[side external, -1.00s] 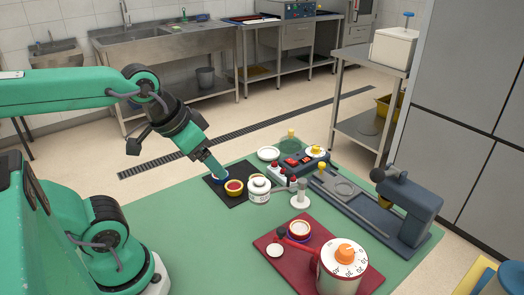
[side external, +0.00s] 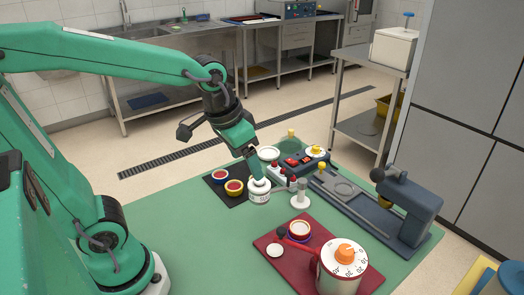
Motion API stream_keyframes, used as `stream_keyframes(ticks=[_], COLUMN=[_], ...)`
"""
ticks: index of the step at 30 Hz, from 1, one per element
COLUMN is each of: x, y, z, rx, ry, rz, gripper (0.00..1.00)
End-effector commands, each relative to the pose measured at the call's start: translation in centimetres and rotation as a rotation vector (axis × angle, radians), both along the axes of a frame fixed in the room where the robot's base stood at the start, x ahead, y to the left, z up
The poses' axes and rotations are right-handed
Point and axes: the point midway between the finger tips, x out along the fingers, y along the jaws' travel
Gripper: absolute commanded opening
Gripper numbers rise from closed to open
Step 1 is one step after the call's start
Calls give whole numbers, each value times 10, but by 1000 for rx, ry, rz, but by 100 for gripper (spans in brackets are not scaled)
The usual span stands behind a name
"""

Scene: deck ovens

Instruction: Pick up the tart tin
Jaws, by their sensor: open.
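Two small round tins with red filling sit on the black mat (side external: 238,203): a blue-rimmed tin (side external: 220,176) and a yellow tin (side external: 233,188). A white-topped round dish with a purple base (side external: 299,229) is on the red board. I cannot tell for certain which of these is the tart tin. My gripper (side external: 258,179) is open and points down at the white labelled jar (side external: 260,196), right of the yellow tin. Its fingertips overlap the jar's top in the picture; whether they touch it is unclear.
A white dial timer (side external: 342,268) stands on the red board (side external: 268,241). Behind the jar are a white dish (side external: 268,154) and a device with red buttons (side external: 297,160). A dark blue machine (side external: 408,213) stands at right. The green table (side external: 190,240) is clear in front.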

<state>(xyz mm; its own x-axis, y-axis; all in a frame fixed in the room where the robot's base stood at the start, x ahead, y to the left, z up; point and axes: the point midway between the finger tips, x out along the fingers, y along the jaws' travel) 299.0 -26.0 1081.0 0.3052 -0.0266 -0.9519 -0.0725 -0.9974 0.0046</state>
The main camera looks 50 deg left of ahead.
Motion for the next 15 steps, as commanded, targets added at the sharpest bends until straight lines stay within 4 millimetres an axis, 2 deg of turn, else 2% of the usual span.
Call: stream_keyframes(ticks=[15], x=[70], y=[-38], z=[-58], rx=[20], ry=[176], rz=[-71], gripper=[75])
